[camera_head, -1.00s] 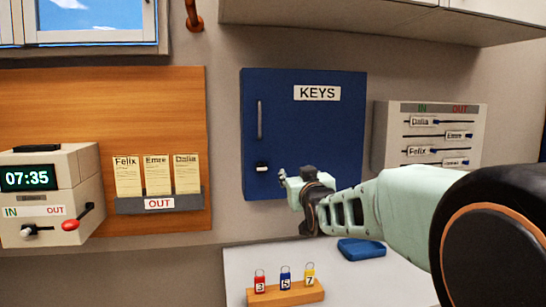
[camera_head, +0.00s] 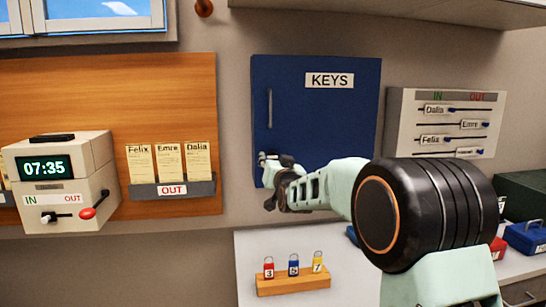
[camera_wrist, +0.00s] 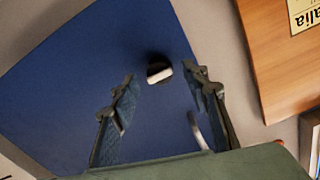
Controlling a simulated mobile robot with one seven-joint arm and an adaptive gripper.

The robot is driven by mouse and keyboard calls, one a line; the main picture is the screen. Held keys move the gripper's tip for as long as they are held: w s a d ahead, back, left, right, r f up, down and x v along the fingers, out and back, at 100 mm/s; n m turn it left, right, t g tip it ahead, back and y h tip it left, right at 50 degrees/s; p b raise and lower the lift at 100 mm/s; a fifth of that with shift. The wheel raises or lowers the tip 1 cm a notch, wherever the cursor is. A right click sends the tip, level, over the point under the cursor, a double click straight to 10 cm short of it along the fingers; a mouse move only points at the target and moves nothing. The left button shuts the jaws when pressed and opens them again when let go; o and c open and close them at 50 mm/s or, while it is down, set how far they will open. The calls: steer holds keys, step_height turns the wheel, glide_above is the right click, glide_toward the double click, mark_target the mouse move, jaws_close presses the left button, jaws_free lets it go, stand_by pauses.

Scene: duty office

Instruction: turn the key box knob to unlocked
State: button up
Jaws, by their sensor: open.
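The blue key box (camera_head: 335,120), labelled KEYS, hangs on the wall with its door shut and a grey vertical handle (camera_head: 270,108) on the left. In the wrist view the knob (camera_wrist: 159,73), black with a pale bar, stands on the blue door (camera_wrist: 75,70). My gripper (camera_wrist: 160,95) is open, with one finger on each side of the knob's line and the knob slightly beyond the fingertips. No contact shows. The door handle (camera_wrist: 198,130) is near the right finger.
An IN/OUT slider board (camera_head: 443,122) hangs to the right. A wooden board with a card rack (camera_head: 172,188) and a time clock (camera_head: 60,182) are to the left. A wooden block with numbered key tags (camera_head: 293,284) sits on the counter below.

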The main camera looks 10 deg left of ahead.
steer(key=shift+x, duration=0.85)
jaws_close()
